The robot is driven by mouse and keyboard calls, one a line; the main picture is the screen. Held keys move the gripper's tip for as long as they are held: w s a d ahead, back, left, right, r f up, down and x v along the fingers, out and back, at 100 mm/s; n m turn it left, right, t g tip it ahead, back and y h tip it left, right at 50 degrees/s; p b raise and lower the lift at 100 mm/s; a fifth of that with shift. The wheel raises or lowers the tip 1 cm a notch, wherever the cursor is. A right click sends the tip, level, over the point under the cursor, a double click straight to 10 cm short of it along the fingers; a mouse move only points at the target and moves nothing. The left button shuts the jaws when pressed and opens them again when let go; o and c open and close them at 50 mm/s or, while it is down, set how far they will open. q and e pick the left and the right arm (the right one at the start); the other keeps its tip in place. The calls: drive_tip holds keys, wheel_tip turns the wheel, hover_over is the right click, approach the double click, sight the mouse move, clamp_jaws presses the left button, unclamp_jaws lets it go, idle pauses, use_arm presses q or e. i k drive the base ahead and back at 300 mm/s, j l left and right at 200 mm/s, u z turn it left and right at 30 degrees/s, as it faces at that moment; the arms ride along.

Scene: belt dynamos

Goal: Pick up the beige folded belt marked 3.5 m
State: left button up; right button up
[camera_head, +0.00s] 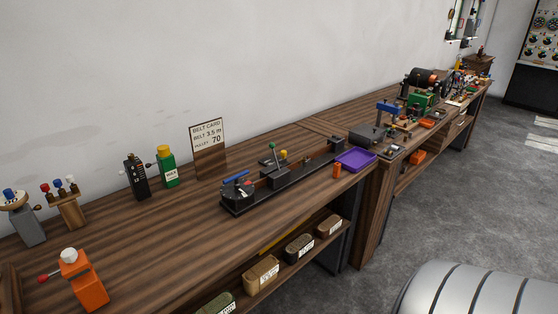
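Several folded belts with white labels lie in a row on the lower shelf under the bench. A tan-brown one (262,274) is near the middle of the row. A dark brown one (299,248) and a smaller tan one (329,226) lie farther along. A green one (218,303) is cut off by the bottom edge. The labels are too small to read, so I cannot tell which is marked 3.5 m. A belt card (208,137) on the bench reads belt 3.5 m, pulley 70. Neither gripper is in view.
The wooden bench (125,222) overhangs the shelf. On it stand a black belt rig (285,178), a purple tray (355,160), an orange device (84,282) and a green bottle (167,167). Grey floor (455,190) is open to the right. A ribbed grey shape (480,290) fills the bottom right.

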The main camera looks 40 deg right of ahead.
sight(262, 274)
drive_tip(key=k+l+z, duration=0.1)
drive_tip(key=l, duration=0.35)
drive_tip(key=k+l+z, duration=0.1)
drive_tip(key=k+l, duration=0.15)
drive_tip(key=l, duration=0.15)
drive_tip(key=k+l+z, duration=0.1)
drive_tip(key=l, duration=0.35)
drive_tip(key=k+l, duration=0.15)
drive_tip(key=l, duration=0.3)
drive_tip(key=k+l+z, duration=0.15)
drive_tip(key=l, duration=0.35)
